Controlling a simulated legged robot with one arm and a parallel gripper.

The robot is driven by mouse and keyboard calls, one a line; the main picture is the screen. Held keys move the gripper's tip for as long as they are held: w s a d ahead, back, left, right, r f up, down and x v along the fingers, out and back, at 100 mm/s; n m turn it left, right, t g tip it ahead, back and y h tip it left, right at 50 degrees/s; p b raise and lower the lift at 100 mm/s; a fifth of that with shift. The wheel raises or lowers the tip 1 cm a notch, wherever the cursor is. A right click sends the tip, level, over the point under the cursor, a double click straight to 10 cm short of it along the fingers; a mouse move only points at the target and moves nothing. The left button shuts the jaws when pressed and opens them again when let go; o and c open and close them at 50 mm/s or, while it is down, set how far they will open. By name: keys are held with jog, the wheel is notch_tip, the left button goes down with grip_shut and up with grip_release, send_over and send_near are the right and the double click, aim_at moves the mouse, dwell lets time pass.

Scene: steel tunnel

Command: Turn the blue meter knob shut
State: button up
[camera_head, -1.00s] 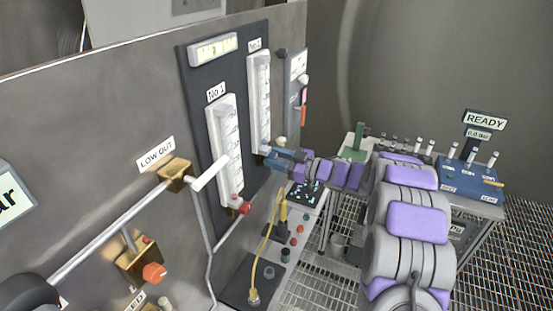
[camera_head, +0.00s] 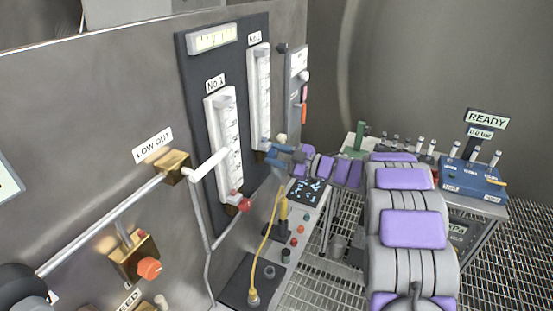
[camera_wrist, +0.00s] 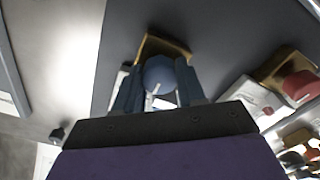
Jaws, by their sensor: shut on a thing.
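The blue meter knob (camera_wrist: 160,75) sits on a brass block (camera_wrist: 163,46) at the foot of the second flow meter (camera_head: 260,95). It is a round blue knob with a pale line on its face. In the wrist view my gripper (camera_wrist: 158,92) has a finger on each side of the knob and is shut on it. In the head view my gripper (camera_head: 285,153) reaches the foot of that meter from the right, and the knob is hard to make out there.
The No 1 meter (camera_head: 224,140) with its red knob (camera_head: 244,204) stands left of my gripper; the red knob also shows in the wrist view (camera_wrist: 300,85). A yellow cable (camera_head: 266,240) hangs below. A bench with a blue switch box (camera_head: 474,180) stands at right.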

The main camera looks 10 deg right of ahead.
jog(key=o, duration=1.1)
jog(key=shift+c, duration=0.2)
jog(key=shift+d, duration=0.1)
jog(key=p+v, duration=0.2)
jog(key=v, duration=1.5)
jog(key=shift+d+p, duration=0.15)
jog(key=shift+p, duration=0.15)
